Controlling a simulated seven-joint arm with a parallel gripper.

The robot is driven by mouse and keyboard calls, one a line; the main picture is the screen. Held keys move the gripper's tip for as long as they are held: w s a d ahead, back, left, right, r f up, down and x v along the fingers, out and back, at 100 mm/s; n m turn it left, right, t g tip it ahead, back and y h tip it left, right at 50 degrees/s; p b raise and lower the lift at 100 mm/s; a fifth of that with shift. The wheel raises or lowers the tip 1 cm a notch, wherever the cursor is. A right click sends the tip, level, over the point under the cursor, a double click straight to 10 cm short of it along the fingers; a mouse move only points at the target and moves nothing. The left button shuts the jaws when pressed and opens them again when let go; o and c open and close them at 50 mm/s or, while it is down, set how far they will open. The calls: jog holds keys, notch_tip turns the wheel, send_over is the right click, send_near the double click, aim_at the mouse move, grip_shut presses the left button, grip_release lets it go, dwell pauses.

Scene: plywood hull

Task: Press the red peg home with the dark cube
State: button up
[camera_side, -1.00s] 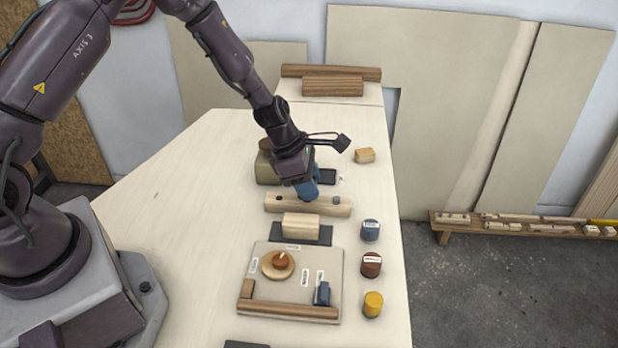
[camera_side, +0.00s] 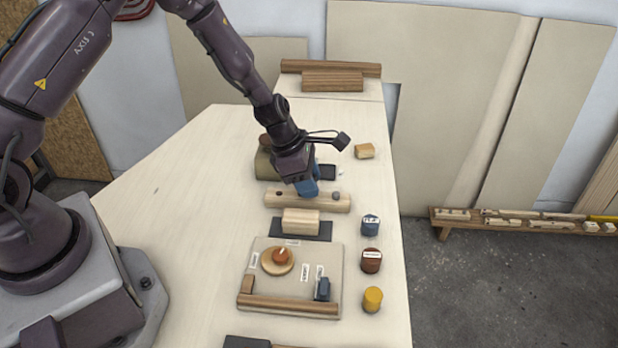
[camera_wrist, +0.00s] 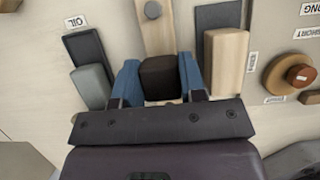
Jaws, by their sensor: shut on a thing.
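My gripper (camera_side: 307,193) is over the wooden rail (camera_side: 308,204), close to its middle in the side view. In the wrist view, its blue fingers (camera_wrist: 160,82) are shut on the dark cube (camera_wrist: 160,78), which sits squarely between them. In the side view the cube is hidden by the fingers. I cannot tell whether it touches the rail. A grey peg (camera_side: 336,195) and a dark round spot (camera_side: 279,194) show on the rail, either side of my gripper. No red peg is clear on the rail; its middle is hidden.
A panel (camera_side: 262,290) with a red-brown knob (camera_side: 281,255) on a wooden disc is in front. A pale block on a dark plate (camera_side: 324,231) lies between. Blue, red-brown and yellow cylinders (camera_side: 372,299) line the right. The table's left is clear.

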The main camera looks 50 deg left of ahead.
jog(key=shift+f, duration=0.65)
dwell(0.6)
jog(key=shift+r, duration=2.3)
